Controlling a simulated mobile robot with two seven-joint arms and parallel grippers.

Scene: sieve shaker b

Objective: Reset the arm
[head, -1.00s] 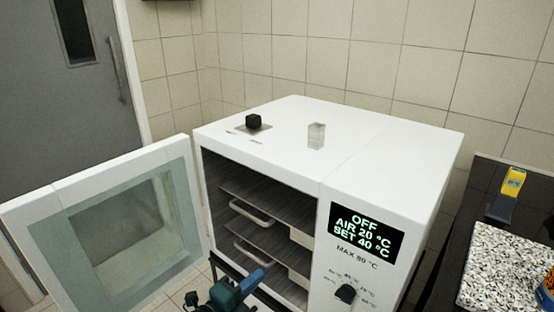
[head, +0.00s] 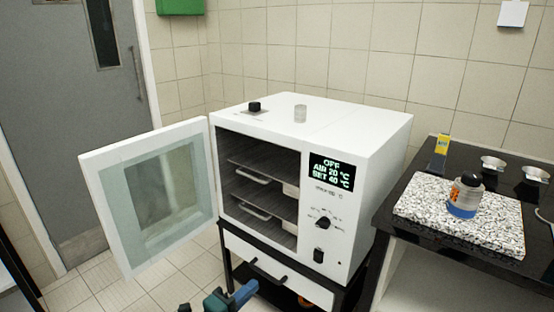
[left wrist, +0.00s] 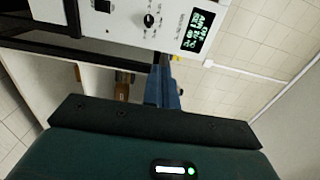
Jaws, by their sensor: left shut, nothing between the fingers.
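My left gripper (head: 247,288) shows at the bottom edge of the head view, in front of the oven and its stand, with its blue fingers together and empty. In the left wrist view its shut fingers (left wrist: 163,88) point toward the oven front, apart from it. The white oven (head: 370,165) stands with its door (head: 95,190) wide open to the left. Its display (head: 331,172) reads OFF, AIR 20 °C, SET 40 °C. Inside are shelves with trays (head: 250,177). My right gripper is in neither view.
The oven sits on a black-framed stand with a white drawer (head: 268,268). To the right, a dark bench holds a speckled slab (head: 415,205) with a blue-labelled jar (head: 465,196), metal dishes (head: 493,165) and a yellow-topped tool (head: 441,146). Tiled floor (head: 185,278) is free below the door.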

